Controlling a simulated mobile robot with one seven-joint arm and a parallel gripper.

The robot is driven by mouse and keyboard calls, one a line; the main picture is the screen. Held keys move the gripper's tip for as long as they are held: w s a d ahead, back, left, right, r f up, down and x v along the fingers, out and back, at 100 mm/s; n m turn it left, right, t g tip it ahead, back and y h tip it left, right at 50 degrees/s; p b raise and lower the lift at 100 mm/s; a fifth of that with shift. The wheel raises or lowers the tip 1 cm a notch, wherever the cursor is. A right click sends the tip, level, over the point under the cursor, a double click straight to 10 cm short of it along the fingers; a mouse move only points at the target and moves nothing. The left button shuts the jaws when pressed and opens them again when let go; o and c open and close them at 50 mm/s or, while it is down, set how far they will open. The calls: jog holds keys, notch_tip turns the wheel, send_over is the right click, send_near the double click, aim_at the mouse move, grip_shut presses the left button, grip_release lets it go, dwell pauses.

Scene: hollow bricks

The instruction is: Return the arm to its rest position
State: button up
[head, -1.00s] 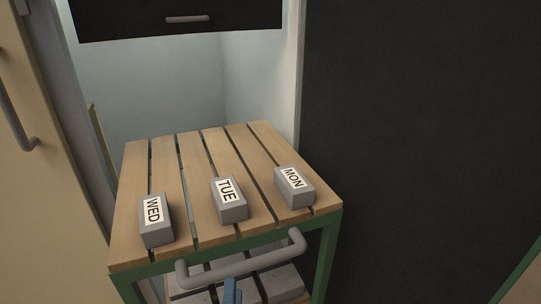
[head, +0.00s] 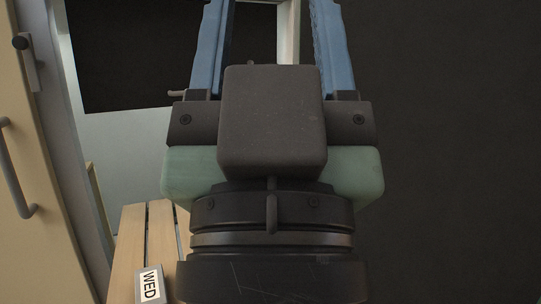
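My gripper (head: 272,20) fills the middle of the head view, close to the camera and pointing up. Its two blue fingers stand wide apart, and their tips run out of the top edge. A grey brick labelled WED (head: 149,285) lies on the slatted wooden cart top (head: 128,240) at the lower left. My gripper and wrist hide the rest of the cart top, so the TUE and MON bricks are out of sight.
A beige door (head: 25,110) with a grey handle (head: 15,175) stands at the left. A dark panel (head: 115,60) hangs at the upper left. A large dark surface (head: 450,150) takes up the right side.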

notch_tip(320, 180, up, 24)
jog(key=p, duration=2.2)
jog(key=shift+r+p, duration=0.25)
jog(key=shift+p, duration=0.15)
